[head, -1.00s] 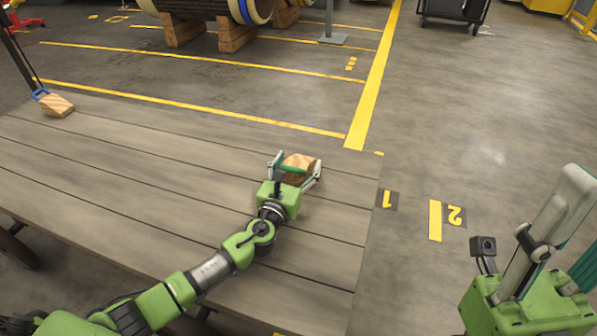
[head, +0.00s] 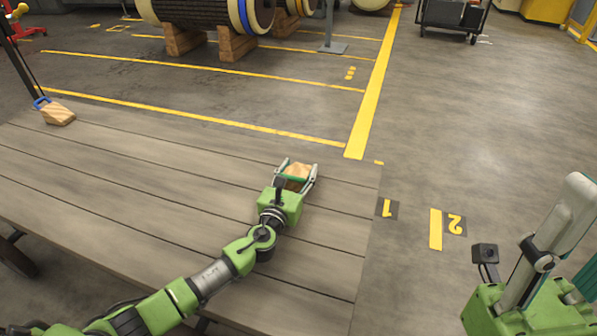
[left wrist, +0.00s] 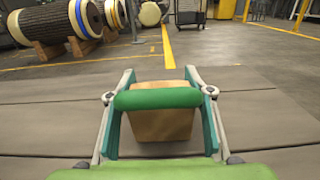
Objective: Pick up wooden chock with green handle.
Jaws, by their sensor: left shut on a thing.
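The wooden chock (head: 299,170) with a green handle is near the right end of the table in the head view. In the left wrist view, its wooden block (left wrist: 160,124) sits behind the green handle (left wrist: 158,98), which runs across between the fingers. My left gripper (head: 296,174) is shut on the handle, one finger at each end. I cannot tell whether the chock touches the table. My right gripper (head: 548,250) is at the lower right, off the table, partly cut by the frame edge. Its opening is not clear.
Another wooden chock (head: 56,113) with a blue handle stands at the table's far left corner. The plank table (head: 130,190) is otherwise clear. Beyond it, a large rotor (head: 205,12) rests on wooden blocks. A dark cart (head: 452,15) stands farther back on open floor.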

